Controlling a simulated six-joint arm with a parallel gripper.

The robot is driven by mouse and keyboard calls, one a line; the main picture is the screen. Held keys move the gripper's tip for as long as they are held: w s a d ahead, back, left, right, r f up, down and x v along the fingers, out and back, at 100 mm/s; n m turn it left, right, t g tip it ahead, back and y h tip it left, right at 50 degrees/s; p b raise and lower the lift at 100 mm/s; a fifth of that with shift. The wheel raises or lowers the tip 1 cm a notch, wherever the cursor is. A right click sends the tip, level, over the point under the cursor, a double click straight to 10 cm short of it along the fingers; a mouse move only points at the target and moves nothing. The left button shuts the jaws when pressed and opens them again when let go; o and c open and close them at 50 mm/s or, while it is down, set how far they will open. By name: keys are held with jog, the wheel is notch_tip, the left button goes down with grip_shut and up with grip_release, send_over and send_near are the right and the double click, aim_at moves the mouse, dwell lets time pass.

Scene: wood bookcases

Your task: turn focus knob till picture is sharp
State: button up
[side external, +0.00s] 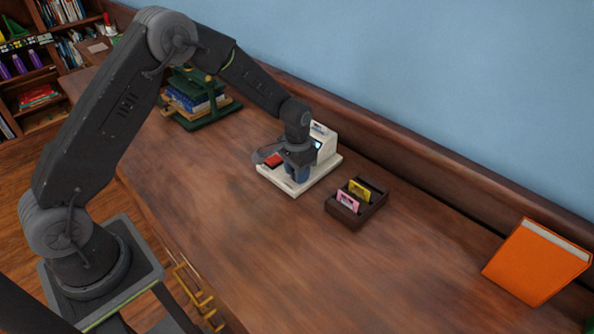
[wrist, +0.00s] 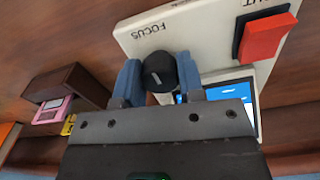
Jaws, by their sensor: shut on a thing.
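The cream-coloured device (side external: 319,165) stands on the wooden desk, with a red button (side external: 274,160) on its left part. In the wrist view, the device's panel (wrist: 204,45) carries the word FOCUS, and the red button (wrist: 264,37) sits at the upper right. The black focus knob (wrist: 160,72) with a pale mark is between the two blue fingers of my gripper (wrist: 159,84), which is shut on it. In the side view my gripper (side external: 298,172) points down over the device. The screen (wrist: 222,86) shows some blue and white, but my gripper hides most of it, so its sharpness cannot be told.
A dark wooden holder (side external: 364,208) with a pink card (side external: 347,202) and a yellow card (side external: 360,190) stands just right of the device. A green rack with books (side external: 198,100) is behind left. The front desk area is clear.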

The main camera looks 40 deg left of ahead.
jog(key=shift+m, duration=0.4)
jog(key=o, duration=0.9)
notch_tip(320, 180, up, 14)
jog(key=shift+f, duration=0.1)
dwell(0.4)
